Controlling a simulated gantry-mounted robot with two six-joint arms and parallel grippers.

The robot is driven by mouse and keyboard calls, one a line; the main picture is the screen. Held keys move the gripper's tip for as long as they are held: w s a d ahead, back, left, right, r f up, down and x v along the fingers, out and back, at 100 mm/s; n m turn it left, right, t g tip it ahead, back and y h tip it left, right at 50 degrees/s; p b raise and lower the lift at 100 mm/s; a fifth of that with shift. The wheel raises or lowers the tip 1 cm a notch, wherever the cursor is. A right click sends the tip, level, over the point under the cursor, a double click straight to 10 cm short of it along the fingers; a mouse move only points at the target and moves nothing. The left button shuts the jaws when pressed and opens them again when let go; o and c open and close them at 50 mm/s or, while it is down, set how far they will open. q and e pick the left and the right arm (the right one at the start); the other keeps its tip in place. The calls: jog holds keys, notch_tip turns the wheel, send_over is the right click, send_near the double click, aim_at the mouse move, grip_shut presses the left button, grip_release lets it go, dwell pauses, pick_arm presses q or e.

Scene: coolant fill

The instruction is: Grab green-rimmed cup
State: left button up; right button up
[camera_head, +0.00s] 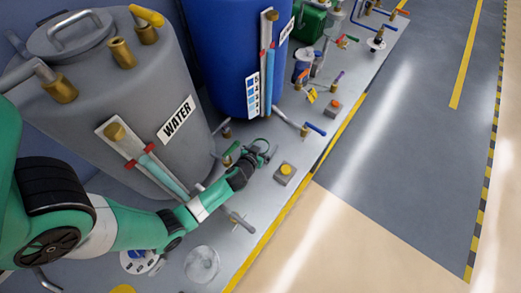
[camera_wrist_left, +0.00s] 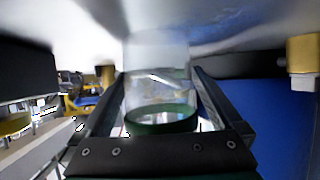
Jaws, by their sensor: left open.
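The green-rimmed cup (camera_wrist_left: 162,92) is clear, and in the left wrist view its dark green rim (camera_wrist_left: 162,120) is on the side nearest the camera. My left gripper (camera_wrist_left: 160,75) is open, with one finger on each side of the cup. In the head view my left gripper (camera_head: 265,151) is low over the grey bench, right of the WATER tank. The cup is small and hard to separate from the fingers there. I cannot tell whether the fingers touch it. My right gripper is not in view.
The grey WATER tank (camera_head: 150,95) and blue tank (camera_head: 232,50) stand behind the left arm. A yellow button box (camera_head: 285,172) sits just right of the gripper. Pipes and valves line the bench (camera_head: 262,205), which has a yellow edge. The floor beyond is clear.

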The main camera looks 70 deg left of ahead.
pick_arm(q)
jog(key=shift+c, duration=0.3)
jog(key=c, duration=1.2)
jog(key=shift+r+p, duration=0.4)
jog(key=shift+r, duration=0.2)
jog(key=w+d+b, duration=0.2)
jog(key=d, duration=0.1)
jog(key=shift+d+f, duration=0.2)
notch_tip(320, 180, up, 14)
jog(key=p, duration=0.5)
jog(key=shift+d+r+p, duration=0.1)
jog(key=shift+r+p, duration=0.1)
jog(key=shift+p, duration=0.2)
